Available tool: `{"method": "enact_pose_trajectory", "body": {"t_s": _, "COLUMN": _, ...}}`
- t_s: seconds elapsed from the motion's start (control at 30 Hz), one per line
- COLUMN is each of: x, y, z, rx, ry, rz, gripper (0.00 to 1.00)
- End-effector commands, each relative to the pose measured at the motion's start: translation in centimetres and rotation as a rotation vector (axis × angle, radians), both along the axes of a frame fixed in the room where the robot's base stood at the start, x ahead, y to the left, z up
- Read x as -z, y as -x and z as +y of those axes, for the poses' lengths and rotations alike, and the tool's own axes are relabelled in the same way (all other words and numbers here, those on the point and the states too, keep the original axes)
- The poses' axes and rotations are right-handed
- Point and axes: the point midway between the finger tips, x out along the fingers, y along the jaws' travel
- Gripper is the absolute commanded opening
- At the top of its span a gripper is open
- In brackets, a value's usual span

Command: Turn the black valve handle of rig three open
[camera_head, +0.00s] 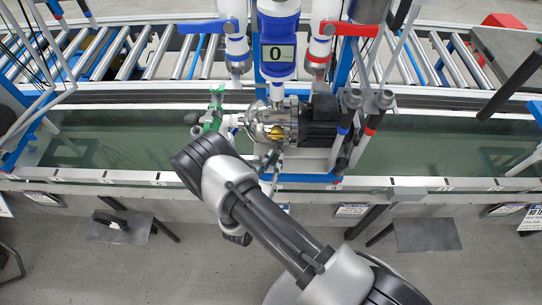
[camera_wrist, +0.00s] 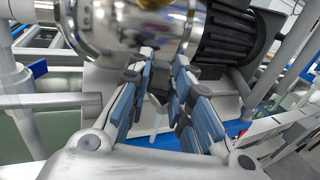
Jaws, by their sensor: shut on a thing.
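My gripper (camera_wrist: 160,88) is below the shiny pump body (camera_wrist: 125,28) in the wrist view, with its blue-grey fingers closed in around a small dark piece. That piece looks like the black valve handle (camera_wrist: 158,97), mostly hidden between the fingertips; how far it is turned cannot be told. In the head view my gripper (camera_head: 271,163) is at the front of the steel pump (camera_head: 268,120), and the handle is hidden there. The rig number cannot be read.
A blue lever (camera_head: 205,26) and a red lever (camera_head: 350,29) sit on the upper pipes. A display (camera_head: 278,53) reads 0. A green valve (camera_head: 213,112) is left of the pump. Black-handled parts (camera_head: 347,115) stand at the right. The trough (camera_head: 105,150) lies around the rig.

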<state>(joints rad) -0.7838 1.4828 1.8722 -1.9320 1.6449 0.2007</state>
Motion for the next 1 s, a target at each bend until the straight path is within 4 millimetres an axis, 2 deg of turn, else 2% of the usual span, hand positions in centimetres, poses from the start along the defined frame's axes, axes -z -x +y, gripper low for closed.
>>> {"method": "enact_pose_trajectory", "body": {"t_s": 0.1, "x": 0.0, "y": 0.3, "z": -0.8, "rx": -0.097, "ry": 0.005, "rz": 0.006, "gripper": 0.0}}
{"method": "enact_pose_trajectory", "body": {"t_s": 0.5, "x": 0.1, "y": 0.4, "z": -1.7, "rx": -0.333, "ry": 0.001, "rz": 0.002, "gripper": 0.0}}
{"method": "enact_pose_trajectory", "body": {"t_s": 1.0, "x": 0.0, "y": 0.3, "z": -1.7, "rx": -0.398, "ry": 0.003, "rz": -0.002, "gripper": 0.0}}
